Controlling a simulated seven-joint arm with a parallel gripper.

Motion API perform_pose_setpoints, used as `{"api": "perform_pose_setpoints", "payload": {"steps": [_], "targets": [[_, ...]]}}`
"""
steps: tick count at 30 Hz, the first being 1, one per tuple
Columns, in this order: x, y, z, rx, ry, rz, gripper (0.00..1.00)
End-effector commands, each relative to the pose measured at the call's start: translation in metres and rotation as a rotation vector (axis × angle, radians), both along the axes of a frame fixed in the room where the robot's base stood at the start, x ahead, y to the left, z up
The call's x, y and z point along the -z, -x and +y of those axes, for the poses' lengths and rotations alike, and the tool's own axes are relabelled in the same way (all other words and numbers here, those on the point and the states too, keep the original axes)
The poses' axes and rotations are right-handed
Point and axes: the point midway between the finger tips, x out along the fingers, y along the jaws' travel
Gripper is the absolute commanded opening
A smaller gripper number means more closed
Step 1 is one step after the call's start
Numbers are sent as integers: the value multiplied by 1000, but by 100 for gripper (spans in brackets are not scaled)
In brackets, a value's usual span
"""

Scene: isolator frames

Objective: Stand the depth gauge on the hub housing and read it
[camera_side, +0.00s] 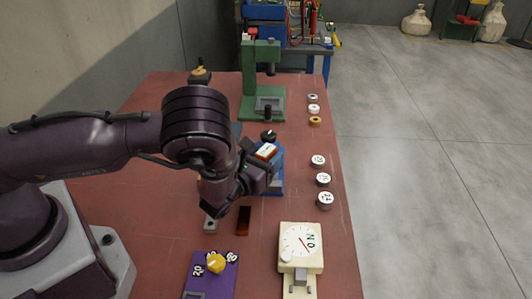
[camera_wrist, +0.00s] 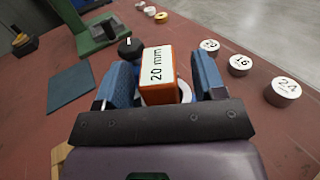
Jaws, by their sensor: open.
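An orange block (camera_wrist: 176,75) with a white "20 mm" label stands between the open blue fingers of my gripper (camera_wrist: 160,62). In the side view the orange block (camera_side: 266,151) shows at the tip of my gripper (camera_side: 262,172). I cannot tell whether the fingers touch it. A pale round rim (camera_wrist: 186,92) shows partly behind and below the block. A blue fixture (camera_side: 279,182) is partly hidden behind my gripper in the side view. I cannot tell for certain which parts are the depth gauge and hub housing. A cream dial device (camera_side: 300,240) with a red needle stands at front right.
Discs marked 16 (camera_wrist: 240,64) and 24 (camera_wrist: 286,88) lie in a row along the right edge, with others. A black knob (camera_wrist: 130,48) stands beyond the block. A green press (camera_side: 249,85) is at the back; a purple plate (camera_side: 225,275) with a yellow knob is in front.

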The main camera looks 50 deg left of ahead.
Motion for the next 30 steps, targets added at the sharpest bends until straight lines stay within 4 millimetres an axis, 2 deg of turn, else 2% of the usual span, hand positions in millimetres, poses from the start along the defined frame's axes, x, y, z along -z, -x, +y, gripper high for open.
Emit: {"api": "perform_pose_setpoints", "payload": {"steps": [9,15,21,30], "targets": [[0,65,-18,2,-2,4,64],[0,100,-27,1,0,2,64],[0,115,-30,-1,-1,-1,64],[0,116,-31,-1,0,-1,64]]}}
